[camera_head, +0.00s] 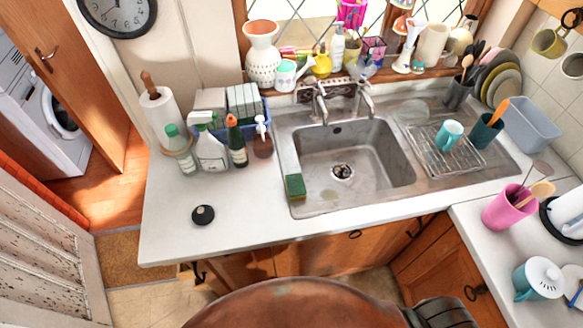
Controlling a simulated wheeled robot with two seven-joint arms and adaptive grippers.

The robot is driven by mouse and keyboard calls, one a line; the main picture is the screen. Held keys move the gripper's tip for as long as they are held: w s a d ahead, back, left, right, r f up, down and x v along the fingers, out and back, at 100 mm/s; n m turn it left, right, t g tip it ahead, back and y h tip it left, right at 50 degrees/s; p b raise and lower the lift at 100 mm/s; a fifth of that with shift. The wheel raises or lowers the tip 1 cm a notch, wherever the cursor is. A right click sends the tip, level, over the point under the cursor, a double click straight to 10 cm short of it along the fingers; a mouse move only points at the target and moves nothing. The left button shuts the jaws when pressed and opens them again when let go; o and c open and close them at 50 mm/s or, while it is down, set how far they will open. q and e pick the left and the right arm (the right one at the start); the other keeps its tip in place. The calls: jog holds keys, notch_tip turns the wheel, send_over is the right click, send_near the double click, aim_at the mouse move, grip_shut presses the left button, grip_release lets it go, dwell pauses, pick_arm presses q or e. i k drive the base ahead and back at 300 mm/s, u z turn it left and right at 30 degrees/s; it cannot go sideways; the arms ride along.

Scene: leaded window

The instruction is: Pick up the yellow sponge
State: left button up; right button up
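The sponge (295,187) is a small block with a dark green top and a yellow lower side. It lies at the left front corner of the metal sink (310,208), on the rim beside the basin. Nothing covers it from above. Neither my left gripper nor my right gripper can be made out in the head view.
Several bottles, including a white spray bottle (211,150), stand behind and left of the sponge. A black round object (203,215) lies on the white counter (245,225), which is otherwise clear at front left. A wire rack (462,160) stands right of the basin.

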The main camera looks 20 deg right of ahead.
aim_at(296, 187)
jog(key=z, duration=0.05)
jog(key=k, duration=1.15)
jog(key=u, duration=0.7)
jog(key=i, duration=1.25)
jog(key=z, duration=0.65)
